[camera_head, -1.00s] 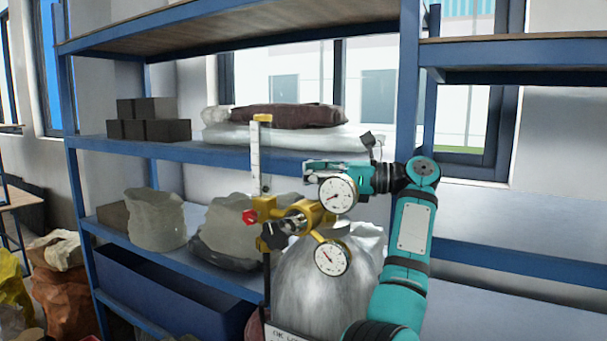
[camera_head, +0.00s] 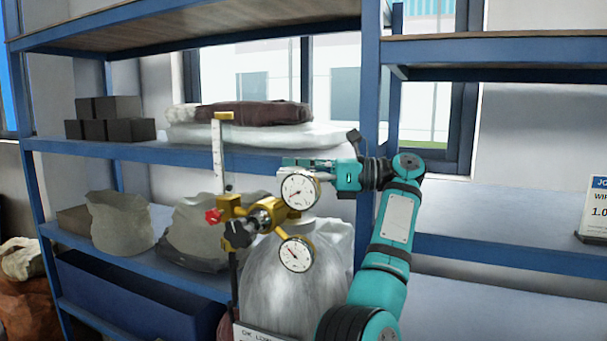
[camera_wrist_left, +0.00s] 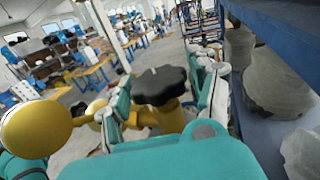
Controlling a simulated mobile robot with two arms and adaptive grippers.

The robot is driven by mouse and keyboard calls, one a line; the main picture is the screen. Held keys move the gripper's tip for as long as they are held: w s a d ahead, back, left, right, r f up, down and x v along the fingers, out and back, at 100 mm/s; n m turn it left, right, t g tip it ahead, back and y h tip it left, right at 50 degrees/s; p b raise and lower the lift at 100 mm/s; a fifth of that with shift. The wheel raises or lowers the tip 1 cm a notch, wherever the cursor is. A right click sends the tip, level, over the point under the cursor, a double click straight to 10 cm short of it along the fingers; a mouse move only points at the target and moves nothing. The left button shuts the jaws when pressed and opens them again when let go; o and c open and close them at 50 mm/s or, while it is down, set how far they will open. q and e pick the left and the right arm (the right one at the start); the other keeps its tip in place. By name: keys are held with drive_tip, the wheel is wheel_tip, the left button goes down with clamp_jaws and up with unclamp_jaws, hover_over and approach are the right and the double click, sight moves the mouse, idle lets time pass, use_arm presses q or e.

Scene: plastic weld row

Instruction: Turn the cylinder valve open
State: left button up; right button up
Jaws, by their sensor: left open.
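The cylinder (camera_head: 300,285) stands in front of the shelf, grey and rounded, with a brass regulator (camera_head: 263,217) at its top. Two white round dials, an upper gauge (camera_head: 299,191) and a lower gauge (camera_head: 295,255), face the head camera. A black lobed knob (camera_head: 238,234) and a red knob (camera_head: 212,216) are at the left. My left gripper (camera_head: 295,162) reaches in from the right, partly hidden behind the upper gauge. In the left wrist view, a dark lobed handwheel (camera_wrist_left: 160,85) on brass shows between the open teal fingers, apparently not gripped. Its counterpart in the head view is unclear.
A clear upright tube (camera_head: 218,155) with a yellow cap rises left of the gauges. The blue shelf (camera_head: 150,152) behind holds dark blocks (camera_head: 110,118) and bags (camera_head: 120,222). The wrist view shows a yellow gauge back (camera_wrist_left: 35,128) close at the left.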

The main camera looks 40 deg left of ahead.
use_arm(q)
drive_tip(key=shift+v, duration=1.85)
